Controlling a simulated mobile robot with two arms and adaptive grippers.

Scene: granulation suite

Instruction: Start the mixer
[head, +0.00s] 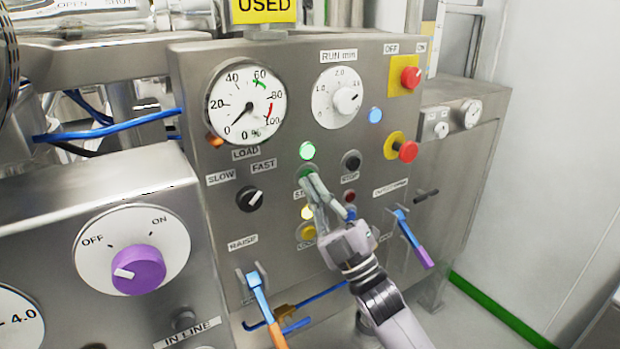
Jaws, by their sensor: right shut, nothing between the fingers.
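The mixer's grey control panel (275,60) fills the middle of the head view. A green button (307,171) sits below a lit green lamp (307,151). The label under the button is mostly hidden by my right gripper (309,183). That gripper is shut and empty, its fingertips at the green button's lower edge; whether they touch it I cannot tell. A black button (351,160), labelled STOP, is to the right. The load dial (244,101) has its needle near 0. My left gripper is not in view.
A red emergency-type button (408,151) on yellow and a red OFF/ON switch (411,77) are at the right. A SLOW/FAST knob (249,199) is at the left. Blue levers (258,298) (404,224) stick out low on both sides. A purple OFF/ON knob (139,270) is nearer left.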

